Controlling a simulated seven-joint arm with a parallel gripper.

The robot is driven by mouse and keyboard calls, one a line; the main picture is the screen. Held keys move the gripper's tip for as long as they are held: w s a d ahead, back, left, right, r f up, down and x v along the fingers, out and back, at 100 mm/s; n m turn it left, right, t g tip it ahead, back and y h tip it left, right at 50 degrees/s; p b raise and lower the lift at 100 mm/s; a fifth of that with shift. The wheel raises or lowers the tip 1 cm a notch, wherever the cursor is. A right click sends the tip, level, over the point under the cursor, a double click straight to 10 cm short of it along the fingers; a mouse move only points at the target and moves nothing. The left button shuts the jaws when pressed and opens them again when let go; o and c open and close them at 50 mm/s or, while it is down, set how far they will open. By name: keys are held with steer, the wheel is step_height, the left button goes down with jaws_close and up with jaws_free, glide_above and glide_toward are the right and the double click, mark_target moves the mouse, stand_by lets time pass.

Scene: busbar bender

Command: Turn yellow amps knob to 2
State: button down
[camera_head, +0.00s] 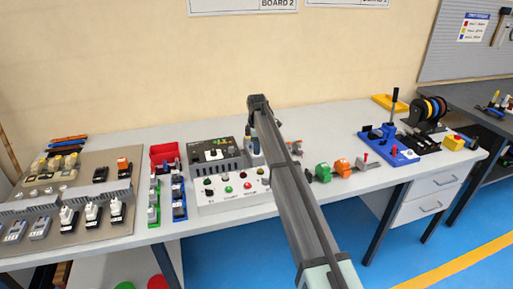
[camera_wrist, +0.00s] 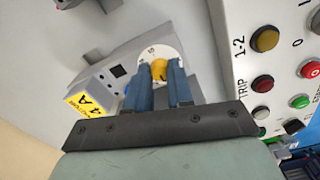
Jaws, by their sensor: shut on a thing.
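The yellow amps knob (camera_wrist: 158,68) sits on a white round dial (camera_wrist: 151,53) with small dark numbers, on a grey device (camera_wrist: 108,75). A yellow label reading "4 A" (camera_wrist: 88,98) is on the device's side. My gripper (camera_wrist: 158,78) is shut on the knob, with one blue finger on each side of it. The fingers hide part of the knob and dial, so I cannot tell which number it points to. In the head view my gripper (camera_head: 254,152) is low beside the control box, and my arm hides the knob.
The control box (camera_head: 232,196) with coloured buttons stands close to my gripper; its panel (camera_wrist: 240,62) fills the right of the wrist view. A red bin (camera_head: 164,153) and a board of electrical parts (camera_head: 92,222) are to the left. Green (camera_head: 323,172) and orange (camera_head: 343,168) parts lie to the right.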

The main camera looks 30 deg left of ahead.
stand_by(0.4)
steer(key=c, duration=1)
jaws_free()
step_height(320, 180, up, 14)
steer(key=shift+f, duration=0.1)
